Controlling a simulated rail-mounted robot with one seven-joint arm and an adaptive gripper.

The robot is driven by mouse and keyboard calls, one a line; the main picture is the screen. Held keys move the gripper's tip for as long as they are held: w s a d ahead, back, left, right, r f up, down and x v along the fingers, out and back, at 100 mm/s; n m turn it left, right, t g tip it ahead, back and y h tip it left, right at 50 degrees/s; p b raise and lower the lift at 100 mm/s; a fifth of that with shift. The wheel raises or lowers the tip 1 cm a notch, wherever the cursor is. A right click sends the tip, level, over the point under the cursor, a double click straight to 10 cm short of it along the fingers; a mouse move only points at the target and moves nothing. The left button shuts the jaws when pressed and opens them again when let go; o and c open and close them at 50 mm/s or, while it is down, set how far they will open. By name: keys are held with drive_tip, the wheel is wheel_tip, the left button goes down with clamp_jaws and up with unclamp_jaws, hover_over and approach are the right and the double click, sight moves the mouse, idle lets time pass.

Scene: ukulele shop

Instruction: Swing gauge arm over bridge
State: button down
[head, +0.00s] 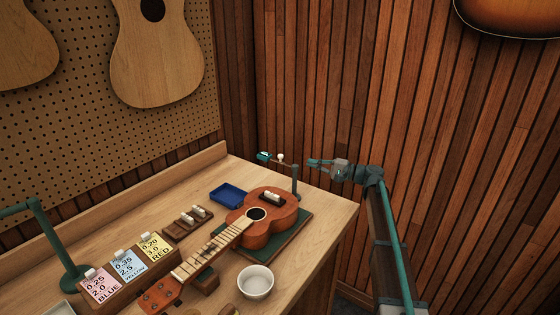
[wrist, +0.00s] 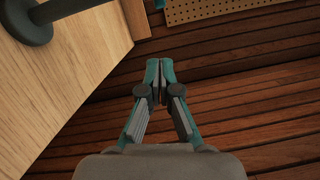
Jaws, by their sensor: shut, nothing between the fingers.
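The gauge arm (head: 273,158) is a thin bar on a dark post (head: 295,181) at the bench's back right corner. It points left, with a teal piece (head: 263,156) at its end and a pale knob (head: 281,157) along it. The ukulele (head: 275,220) lies on a green mat (head: 298,233), its bridge (head: 271,197) left of the post. My gripper (head: 312,163) is shut and empty, in the air right of the gauge arm and apart from it. Its closed fingers (wrist: 160,70) show in the wrist view, with a round dark base (wrist: 27,24) at upper left.
A blue tray (head: 228,194), a wooden block with pale pieces (head: 189,220), a card rack (head: 130,272) and a white bowl (head: 255,282) stand on the bench. A green lamp-like stand (head: 72,275) is at left. A plank wall (head: 400,130) rises behind my gripper.

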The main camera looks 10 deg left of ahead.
sight(278, 161)
drive_tip(key=a+r+p, duration=0.1)
drive_tip(key=a+p, duration=0.3)
drive_tip(key=a, duration=0.7)
drive_tip(key=shift+s+a+p, duration=0.3)
drive_tip(key=shift+s, duration=0.05)
drive_tip(key=shift+r, duration=0.1)
drive_tip(key=shift+a, duration=0.1)
